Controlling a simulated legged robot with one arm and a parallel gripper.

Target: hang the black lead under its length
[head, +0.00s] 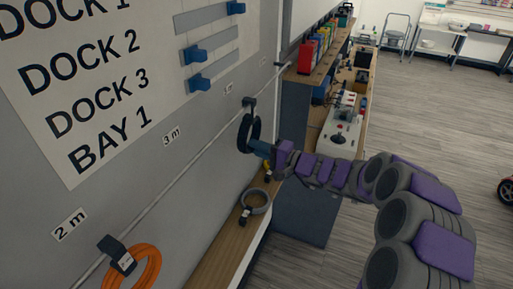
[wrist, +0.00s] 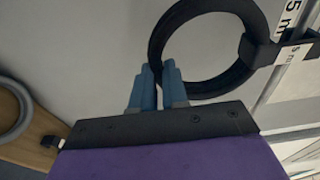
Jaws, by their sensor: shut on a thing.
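The black lead (head: 243,133) is a coiled ring with a black band (head: 249,102) at its top. My gripper (head: 258,147) has its blue fingers closed on the ring's lower side. The ring is upright close to the wall, by the rail (head: 196,157) and just right of the small 5 m wall label (head: 228,89). In the wrist view the fingers (wrist: 160,84) pinch the black ring (wrist: 153,45). A white tag reading 5 m (wrist: 294,52) sits on its band. I cannot tell whether the band rests on the rail.
An orange coil (head: 146,270) hangs from the rail near the 2 m label (head: 69,225). A grey coil (head: 256,201) lies on the wooden ledge (head: 229,237) below. A cluttered bench (head: 345,120) stands beyond. Open floor lies to the right.

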